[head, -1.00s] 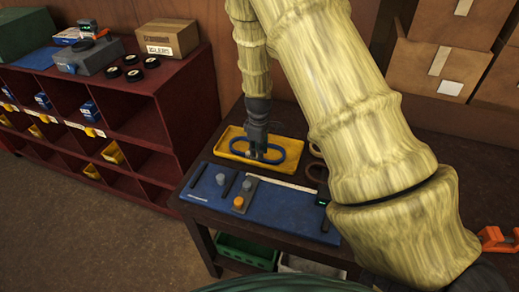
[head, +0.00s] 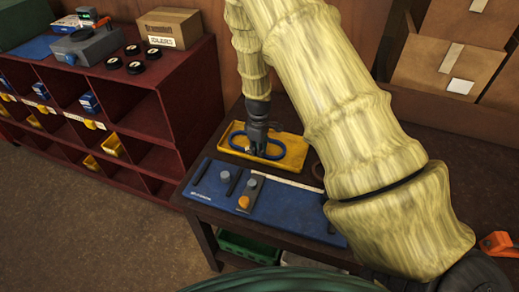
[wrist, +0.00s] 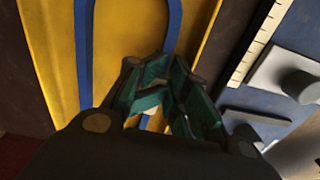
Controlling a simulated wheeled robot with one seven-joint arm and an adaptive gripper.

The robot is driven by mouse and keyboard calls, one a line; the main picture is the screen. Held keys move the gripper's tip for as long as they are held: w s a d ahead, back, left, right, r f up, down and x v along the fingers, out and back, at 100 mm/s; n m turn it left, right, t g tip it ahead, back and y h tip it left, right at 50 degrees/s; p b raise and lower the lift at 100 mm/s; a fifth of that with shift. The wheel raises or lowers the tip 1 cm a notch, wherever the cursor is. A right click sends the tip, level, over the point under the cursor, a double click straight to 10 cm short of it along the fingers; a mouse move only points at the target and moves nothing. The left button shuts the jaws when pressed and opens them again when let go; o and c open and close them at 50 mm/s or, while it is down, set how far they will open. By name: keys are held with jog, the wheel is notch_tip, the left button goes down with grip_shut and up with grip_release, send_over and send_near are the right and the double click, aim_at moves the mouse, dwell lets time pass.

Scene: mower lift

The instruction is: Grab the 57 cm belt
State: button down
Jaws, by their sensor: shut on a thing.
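A blue belt loop (head: 239,141) lies over the yellow tray (head: 293,152) on the dark workbench. My gripper (head: 256,153) reaches down over the tray at the belt. In the wrist view the belt's long left strand (wrist: 84,55) runs free, and its right strand passes down to my gripper (wrist: 168,98). The green-padded fingers are shut on that strand. The fingers hide part of the belt. No length marking is readable on it. I cannot tell whether the belt touches the tray floor.
A blue mat (head: 211,187) with a ruler strip and small tools lies in front of the tray. A red cubby shelf (head: 180,110) stands at the left, cardboard boxes (head: 440,65) at the back right. A green bin (head: 245,248) sits under the bench.

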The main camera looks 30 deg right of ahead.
jog(key=shift+w+r, duration=0.15)
jog(key=shift+r, duration=0.2)
notch_tip(320, 180, up, 9)
jog(key=b, duration=0.3)
jog(key=shift+r, duration=0.1)
jog(key=shift+c, duration=2.2)
grip_release()
jog(key=shift+r, duration=0.1)
